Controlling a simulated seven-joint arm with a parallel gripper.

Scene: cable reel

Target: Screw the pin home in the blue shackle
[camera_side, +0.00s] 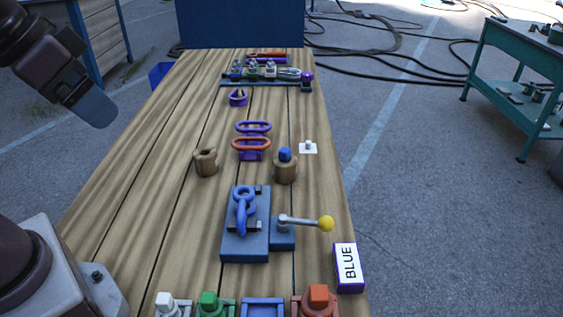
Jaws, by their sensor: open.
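The blue shackle (243,212) sits on a dark blue fixture (234,250) in the middle of the wooden table. A smaller blue block beside it carries a grey lever with a yellow knob (326,223). A blue knob-like piece (285,154), which may be the pin, sits in the top of a round wooden holder (285,172) behind the fixture. Whether any pin is in the shackle is too small to tell. My gripper (92,108) is open at the upper left, raised and well away from the shackle and the wooden holder; its fingertips are hard to make out.
A box marked BLUE (348,268) stands at the right edge. White, green and orange pieces sit in holders along the front; the blue holder (263,305) looks empty. Another wooden holder (206,162), purple and orange rings (252,144) and a rack (265,84) stand farther back. The table's left side is clear.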

